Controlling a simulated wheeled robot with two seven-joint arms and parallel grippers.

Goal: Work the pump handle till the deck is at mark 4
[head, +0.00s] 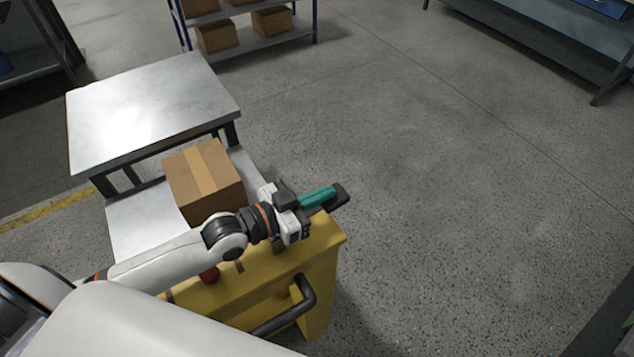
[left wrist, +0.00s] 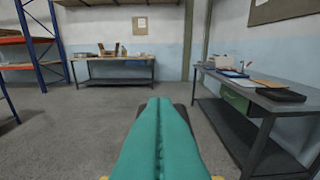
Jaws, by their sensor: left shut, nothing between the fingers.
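The yellow lift cart (head: 325,265) stands at the lower middle of the head view. Its grey deck (head: 135,222) carries a cardboard box (head: 207,180). A black grip (head: 342,196), which looks like the pump handle's end, shows just past my left fingertips. My left gripper (head: 320,198) is shut and empty, its teal fingers pressed together and pointing at the black grip; whether they touch cannot be told. In the left wrist view the shut fingers (left wrist: 158,140) hide most of a dark shape behind them. No height marks can be read. My right gripper is not in view.
A metal-topped table (head: 150,105) stands just beyond the deck. A shelf with cartons (head: 245,38) is at the back. The floor right of the cart is clear. A black bar handle (head: 305,292) sticks out of the cart's near side, and a red knob (head: 209,274) sits on top.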

